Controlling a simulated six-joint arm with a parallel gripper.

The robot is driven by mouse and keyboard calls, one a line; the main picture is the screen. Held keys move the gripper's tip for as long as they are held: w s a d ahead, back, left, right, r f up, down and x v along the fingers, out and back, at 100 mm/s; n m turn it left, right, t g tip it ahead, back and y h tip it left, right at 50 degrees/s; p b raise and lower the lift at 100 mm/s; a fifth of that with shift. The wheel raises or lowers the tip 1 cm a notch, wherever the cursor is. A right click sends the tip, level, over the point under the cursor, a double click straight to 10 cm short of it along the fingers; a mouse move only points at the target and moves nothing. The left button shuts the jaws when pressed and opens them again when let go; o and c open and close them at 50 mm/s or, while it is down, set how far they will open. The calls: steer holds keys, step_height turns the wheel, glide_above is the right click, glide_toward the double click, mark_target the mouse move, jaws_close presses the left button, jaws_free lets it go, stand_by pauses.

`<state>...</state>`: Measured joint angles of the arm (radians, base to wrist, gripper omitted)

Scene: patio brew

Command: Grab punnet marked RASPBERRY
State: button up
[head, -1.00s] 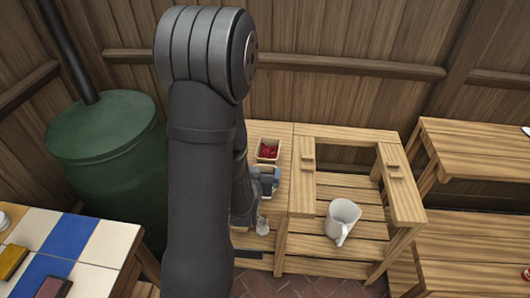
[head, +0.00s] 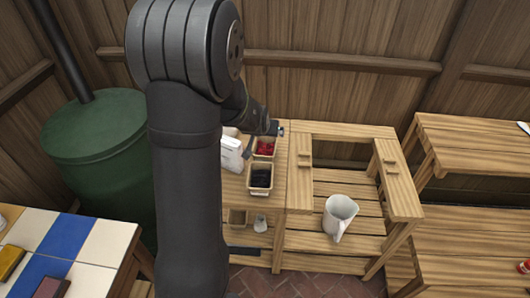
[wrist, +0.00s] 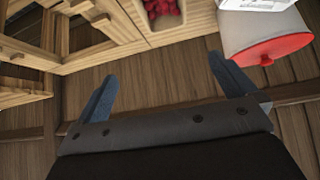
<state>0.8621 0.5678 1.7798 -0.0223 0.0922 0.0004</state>
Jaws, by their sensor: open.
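A small wooden punnet of red berries (head: 265,149) stands at the back of the wooden bench, left of the open frame. It also shows at the top edge of the wrist view (wrist: 163,14), cut off by the picture. No marking on it is readable. A punnet of dark berries (head: 260,180) stands just in front of it. My gripper (head: 279,129) is at the bench's back edge, just behind the red punnet. In the wrist view its blue fingers (wrist: 165,88) are spread apart with nothing between them, apart from the punnet.
A white container (head: 231,152) stands left of the punnets; a red round part (wrist: 268,50) shows beside it in the wrist view. Another punnet (head: 237,217) and a small shaker (head: 261,224) are nearer the front. A pitcher (head: 339,215) stands on slats at right. The plank wall is close behind.

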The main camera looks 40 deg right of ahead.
steer(key=w+d+r+g+y, duration=0.1)
steer(key=w+d+g+y, duration=0.1)
steer(key=w, duration=0.1)
steer(key=y, duration=0.1)
glide_above(266, 152)
steer(key=s+a, duration=0.2)
steer(key=a, duration=0.1)
steer(key=f, duration=1.4)
steer(key=shift+s+d+f, duration=0.2)
steer(key=shift+d+f, duration=0.05)
steer(key=shift+f, duration=0.05)
steer(key=shift+x, duration=2.8)
steer(key=shift+w+f, duration=0.1)
steer(key=shift+f, duration=0.1)
steer(key=shift+c, duration=0.2)
steer(key=c, duration=1.1)
